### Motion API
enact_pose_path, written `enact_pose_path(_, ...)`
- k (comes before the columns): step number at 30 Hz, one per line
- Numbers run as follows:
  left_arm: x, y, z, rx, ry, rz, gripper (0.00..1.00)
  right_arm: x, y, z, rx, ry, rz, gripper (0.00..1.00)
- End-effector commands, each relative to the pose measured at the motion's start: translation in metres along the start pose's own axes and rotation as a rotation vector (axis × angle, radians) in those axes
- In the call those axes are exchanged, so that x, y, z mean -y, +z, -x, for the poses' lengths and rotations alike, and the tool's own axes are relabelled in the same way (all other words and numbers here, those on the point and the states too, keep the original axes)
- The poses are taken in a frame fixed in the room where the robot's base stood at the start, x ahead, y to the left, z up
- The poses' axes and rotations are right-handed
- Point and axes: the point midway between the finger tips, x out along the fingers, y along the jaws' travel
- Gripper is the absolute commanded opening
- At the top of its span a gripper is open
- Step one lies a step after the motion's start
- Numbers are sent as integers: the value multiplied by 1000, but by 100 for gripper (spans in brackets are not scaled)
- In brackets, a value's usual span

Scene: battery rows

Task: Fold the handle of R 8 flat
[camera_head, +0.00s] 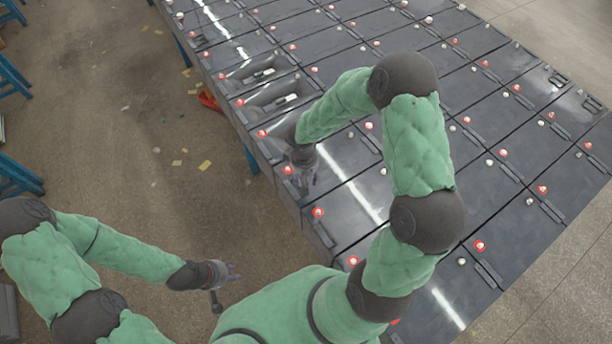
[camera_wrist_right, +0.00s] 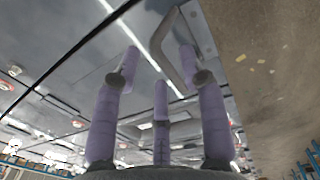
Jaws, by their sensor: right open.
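The battery rows (camera_head: 345,165) are dark flat-topped blocks with red and white caps; no label R 8 is readable. In the right wrist view a grey bent handle (camera_wrist_right: 162,40) stands out near the battery edge, just beyond my right gripper's fingertips. My right gripper (camera_wrist_right: 158,75) is open, with three fingers spread and nothing between them; contact with the handle cannot be told. In the head view my right gripper (camera_head: 306,182) is small and dark over the near left edge of the rows. My left gripper (camera_head: 226,280) is open and empty, over the floor.
A red object (camera_head: 209,101) lies on the floor beside the rows, with scattered yellow scraps (camera_head: 204,165). Blue stands (camera_head: 18,176) are at the far left. My right arm covers part of the battery tops. The floor left of the rows is mostly free.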

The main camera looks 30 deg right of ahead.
Motion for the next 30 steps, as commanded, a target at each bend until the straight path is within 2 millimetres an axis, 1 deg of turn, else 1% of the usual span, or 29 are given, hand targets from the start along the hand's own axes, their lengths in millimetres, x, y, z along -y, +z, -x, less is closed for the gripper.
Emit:
enact_pose_path(6,0,0,0,0,0,0,29,0,0,0,0,0,0,42)
enact_pose_path(8,0,0,0,0,0,0,29,0,0,0,0,0,0,25)
enact_pose_path(9,0,0,0,0,0,0,29,0,0,0,0,0,0,14)
enact_pose_path(10,0,0,0,0,0,0,29,0,0,0,0,0,0,6)
enact_pose_path(11,0,0,0,0,0,0,29,0,0,0,0,0,0,0)
enact_pose_path(17,0,0,0,0,0,0,29,0,0,0,0,-1,0,0)
enact_pose_path(22,-2,0,5,0,0,0,29,-1,0,1,0,-15,-2,0)
enact_pose_path(26,-5,0,14,0,0,0,29,-4,1,1,2,-43,-4,0)
enact_pose_path(30,-10,1,28,0,0,0,29,-8,1,0,3,-92,-4,0)
